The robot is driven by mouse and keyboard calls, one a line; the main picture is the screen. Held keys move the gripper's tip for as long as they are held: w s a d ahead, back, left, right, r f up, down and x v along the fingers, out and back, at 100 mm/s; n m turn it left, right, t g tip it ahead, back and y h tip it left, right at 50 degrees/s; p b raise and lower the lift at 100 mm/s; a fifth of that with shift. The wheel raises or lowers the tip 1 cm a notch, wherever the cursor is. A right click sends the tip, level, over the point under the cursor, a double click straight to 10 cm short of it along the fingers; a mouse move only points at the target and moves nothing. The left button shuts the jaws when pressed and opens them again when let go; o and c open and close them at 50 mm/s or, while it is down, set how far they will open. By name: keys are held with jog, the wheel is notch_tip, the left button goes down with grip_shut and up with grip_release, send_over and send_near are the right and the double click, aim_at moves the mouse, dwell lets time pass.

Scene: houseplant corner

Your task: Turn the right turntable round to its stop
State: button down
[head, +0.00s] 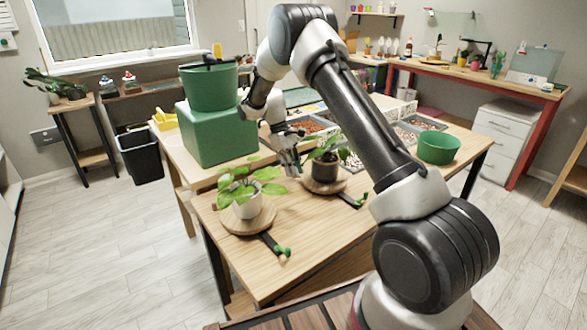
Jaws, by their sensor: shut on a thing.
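The right turntable (323,186) is a round wooden disc on the front table. It carries a leafy plant in a dark pot (325,167). A black bar with a green end (359,200) lies at its front right. My gripper (294,172) is low at the turntable's left back side, beside the pot. It is shut, seemingly on something at the turntable's edge; the held part is too small and covered to make out.
A green box (215,138) with a green pot (209,87) on it stands at the back left. Trays of loose material (312,125) lie behind the turntables. A green bowl (438,148) stands at the right. The table's front is clear.

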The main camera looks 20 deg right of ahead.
dwell(0.3)
jog(key=c, duration=1.5)
grip_release()
jog(key=shift+o, duration=0.2)
jog(key=v, duration=1.2)
jog(key=shift+d, duration=0.1)
